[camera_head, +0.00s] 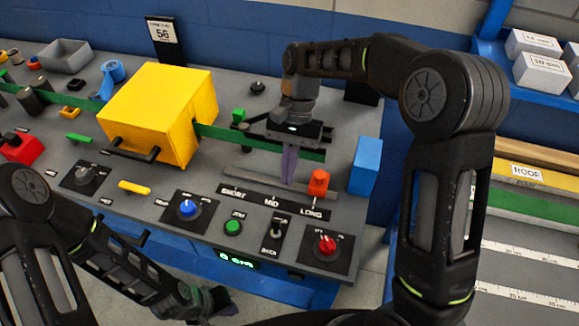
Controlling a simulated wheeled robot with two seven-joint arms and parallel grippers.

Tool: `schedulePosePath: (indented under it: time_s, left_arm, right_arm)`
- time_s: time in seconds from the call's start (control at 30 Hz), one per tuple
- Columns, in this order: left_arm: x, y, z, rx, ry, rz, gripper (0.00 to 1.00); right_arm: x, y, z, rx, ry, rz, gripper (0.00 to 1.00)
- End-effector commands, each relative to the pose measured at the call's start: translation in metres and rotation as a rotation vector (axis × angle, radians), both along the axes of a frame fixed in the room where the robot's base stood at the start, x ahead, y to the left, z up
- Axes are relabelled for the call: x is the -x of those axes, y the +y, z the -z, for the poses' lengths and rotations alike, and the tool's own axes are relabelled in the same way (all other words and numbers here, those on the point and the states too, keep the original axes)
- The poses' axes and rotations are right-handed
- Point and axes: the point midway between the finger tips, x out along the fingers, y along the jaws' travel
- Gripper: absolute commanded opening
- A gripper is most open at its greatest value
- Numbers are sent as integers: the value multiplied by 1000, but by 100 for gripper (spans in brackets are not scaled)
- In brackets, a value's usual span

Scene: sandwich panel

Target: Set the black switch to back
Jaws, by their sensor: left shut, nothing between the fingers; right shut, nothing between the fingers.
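The black switch (277,233) is a small toggle on a dark plate at the front of the grey panel, between the green button and the red knob. A label that seems to read BACK lies at its front edge. The lever is too small to tell which way it leans. My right gripper (288,181) is shut and empty, fingers pointing down, behind the switch near the SHORT-MID-LONG slider, apart from the switch. My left gripper (222,302) is low at the panel's front edge, left of and nearer than the switch; it is shut and empty.
A red knob (326,244), a green button (233,227) and a blue knob (187,208) flank the switch. An orange-red slider handle (318,181) stands behind it. A yellow box (150,103) and a blue block (366,165) rise higher.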

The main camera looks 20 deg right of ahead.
Motion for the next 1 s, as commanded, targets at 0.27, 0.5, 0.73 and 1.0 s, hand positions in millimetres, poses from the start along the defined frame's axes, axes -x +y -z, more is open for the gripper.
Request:
schedulePosePath:
  time_s: [0.27,0.5,0.73,1.0]
  left_arm:
    - [1,0,-8,-1,1,-1,0]
    - [2,1,-18,-5,7,-2,0]
    - [2,1,-18,-5,7,-3,0]
    - [2,1,-18,-5,7,-3,0]
  right_arm:
    - [23,14,50,1,4,-1,0]
    - [49,31,40,0,-1,-2,0]
    - [54,34,40,0,-1,0,0]
    - [55,35,39,7,-11,-1,0]
